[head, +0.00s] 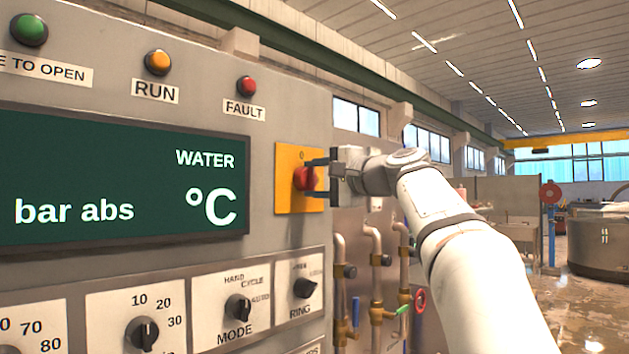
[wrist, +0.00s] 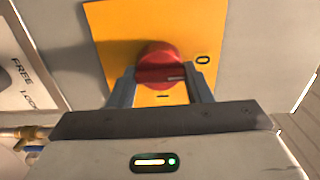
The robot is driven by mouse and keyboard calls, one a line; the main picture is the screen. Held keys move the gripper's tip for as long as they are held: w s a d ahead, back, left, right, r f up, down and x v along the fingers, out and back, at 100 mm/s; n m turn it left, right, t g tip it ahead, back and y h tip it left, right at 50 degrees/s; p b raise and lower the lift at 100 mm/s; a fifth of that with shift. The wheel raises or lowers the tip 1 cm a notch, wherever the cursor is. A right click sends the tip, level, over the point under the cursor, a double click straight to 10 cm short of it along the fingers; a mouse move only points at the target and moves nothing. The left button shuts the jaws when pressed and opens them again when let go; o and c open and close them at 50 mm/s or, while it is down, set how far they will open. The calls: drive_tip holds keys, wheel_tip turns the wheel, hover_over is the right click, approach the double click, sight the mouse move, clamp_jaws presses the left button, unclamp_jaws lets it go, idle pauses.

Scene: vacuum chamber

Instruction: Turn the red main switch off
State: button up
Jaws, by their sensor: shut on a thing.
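The red main switch (wrist: 160,66) is a round knob on a yellow plate (wrist: 101,24) in the wrist view. A "0" is printed right of the knob and a short bar mark below it. A white line on the knob's face points rightward, between the two marks and nearer the "0" side. My gripper (wrist: 162,84) has one finger on each side of the knob and is shut on it. In the head view the red switch (head: 302,179) sits on its yellow plate (head: 286,201), with "0" at the top. My gripper (head: 314,178) reaches it from the right.
The grey control panel carries a dark display (head: 90,180) left of the switch. A RING knob (head: 304,288) and a MODE knob (head: 239,307) sit below. Pipes with valves (head: 376,260) stand right of the panel, beneath my arm.

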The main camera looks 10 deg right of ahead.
drive_tip(key=shift+f, duration=0.25)
drive_tip(key=o, duration=1)
drive_tip(key=shift+r, duration=0.15)
drive_tip(key=b+v, duration=0.1)
drive_tip(key=v, duration=0.7)
drive_tip(key=shift+b, duration=0.35)
